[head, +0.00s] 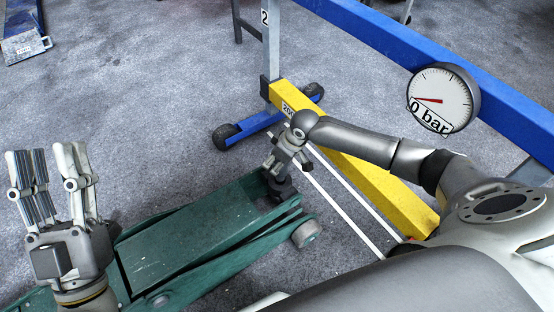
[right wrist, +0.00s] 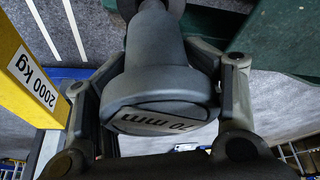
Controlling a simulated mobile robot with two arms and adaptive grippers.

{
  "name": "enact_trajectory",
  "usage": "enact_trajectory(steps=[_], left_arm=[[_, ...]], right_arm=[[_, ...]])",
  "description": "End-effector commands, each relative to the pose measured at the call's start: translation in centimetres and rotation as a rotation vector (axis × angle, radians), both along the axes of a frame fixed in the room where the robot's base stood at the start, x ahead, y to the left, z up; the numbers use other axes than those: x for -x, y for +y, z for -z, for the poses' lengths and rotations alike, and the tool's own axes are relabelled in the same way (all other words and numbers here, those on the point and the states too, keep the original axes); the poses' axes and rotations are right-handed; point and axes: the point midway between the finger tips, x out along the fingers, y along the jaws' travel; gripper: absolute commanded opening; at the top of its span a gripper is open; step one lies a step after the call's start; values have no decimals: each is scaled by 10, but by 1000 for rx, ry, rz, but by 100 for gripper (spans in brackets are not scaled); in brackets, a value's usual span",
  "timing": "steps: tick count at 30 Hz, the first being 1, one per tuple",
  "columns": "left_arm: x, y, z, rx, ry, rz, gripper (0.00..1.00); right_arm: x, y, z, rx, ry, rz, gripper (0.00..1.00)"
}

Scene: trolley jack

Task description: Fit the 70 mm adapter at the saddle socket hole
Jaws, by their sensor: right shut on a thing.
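The grey 70 mm adapter (right wrist: 160,95) has a wide head marked "70 mm" and a narrower stem. My right gripper (head: 284,164) is shut on it; the fingers lie on both sides of the head in the right wrist view (right wrist: 165,85). The green trolley jack (head: 190,235) lies across the lower head view. Its dark saddle (head: 282,187) is right below my right gripper. The stem points toward a dark round part at the top of the right wrist view. The socket hole is hidden, so I cannot tell whether the stem is in it. My left gripper (head: 50,165) is open and empty, left of the jack.
A yellow beam (head: 365,180) marked 2000 kg runs close to the right of the saddle, with white bars beside it. A blue frame (head: 400,40) and a gauge at 0 bar (head: 441,97) stand at the upper right. The floor at the upper left is mostly clear.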

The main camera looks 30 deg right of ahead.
Motion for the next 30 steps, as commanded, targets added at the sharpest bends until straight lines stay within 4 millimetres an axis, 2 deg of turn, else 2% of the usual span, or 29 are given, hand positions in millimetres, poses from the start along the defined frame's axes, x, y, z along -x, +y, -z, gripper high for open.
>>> enact_trajectory(steps=[18, 30], left_arm=[[-1, 0, 0, -1, 5, 0, 40], [-8, -1, 7, -17, 57, -3, 40]], right_arm=[[-3, 1, -4, -3, -7, 0, 0], [-2, 1, -4, -3, -7, 0, 0]])
